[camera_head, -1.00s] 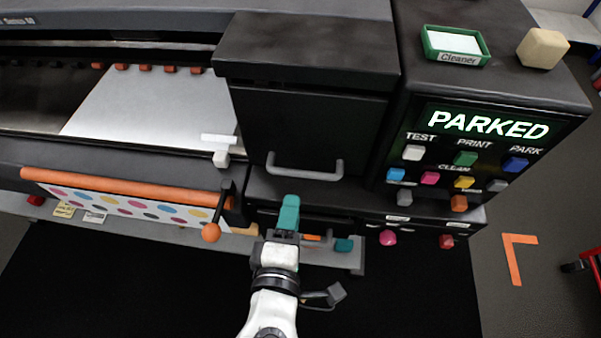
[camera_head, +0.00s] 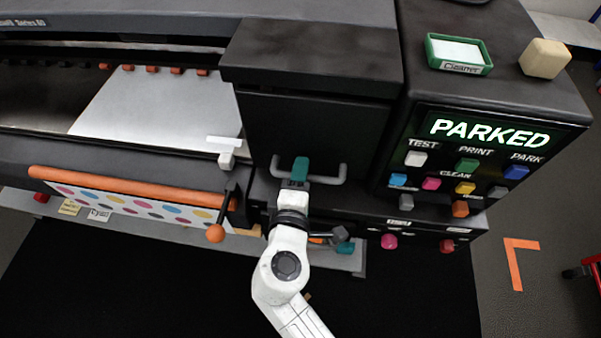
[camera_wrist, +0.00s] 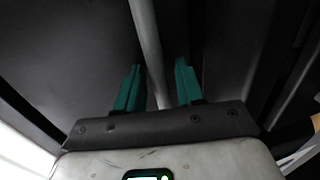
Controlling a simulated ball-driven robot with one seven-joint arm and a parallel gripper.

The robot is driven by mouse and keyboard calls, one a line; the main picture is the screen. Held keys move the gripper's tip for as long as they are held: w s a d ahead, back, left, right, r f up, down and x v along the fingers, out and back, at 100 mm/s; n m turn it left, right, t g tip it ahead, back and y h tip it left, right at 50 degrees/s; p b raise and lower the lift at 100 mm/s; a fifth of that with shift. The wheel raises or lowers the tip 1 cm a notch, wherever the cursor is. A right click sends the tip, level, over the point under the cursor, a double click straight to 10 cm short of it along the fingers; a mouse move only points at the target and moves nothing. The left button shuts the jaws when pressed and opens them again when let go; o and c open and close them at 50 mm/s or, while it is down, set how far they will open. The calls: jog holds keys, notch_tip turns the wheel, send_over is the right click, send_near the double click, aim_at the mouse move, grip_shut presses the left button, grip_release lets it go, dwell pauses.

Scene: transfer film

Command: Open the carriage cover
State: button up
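The carriage cover (camera_head: 312,125) is a black box front under a dark lid, in the middle of the head view. It looks shut. Its grey bar handle (camera_head: 342,172) runs across the lower front. My gripper (camera_head: 300,165), with teal fingers, is at the handle's middle and hides part of it. In the wrist view, the handle (camera_wrist: 147,40) runs between the two fingers of my gripper (camera_wrist: 158,80). The fingers are apart, with a gap showing on either side of the bar.
The control panel (camera_head: 430,155) at the right reads PARKED and has several coloured buttons. A green Cleaner tray (camera_head: 434,58) and a beige block (camera_head: 545,58) sit on top. An orange-knobbed lever (camera_head: 216,233) stands left of my arm. Dark floor is clear in front.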

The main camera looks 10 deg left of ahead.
jog(key=shift+c, duration=0.3)
grip_shut()
jog(key=shift+s+a+r, duration=0.1)
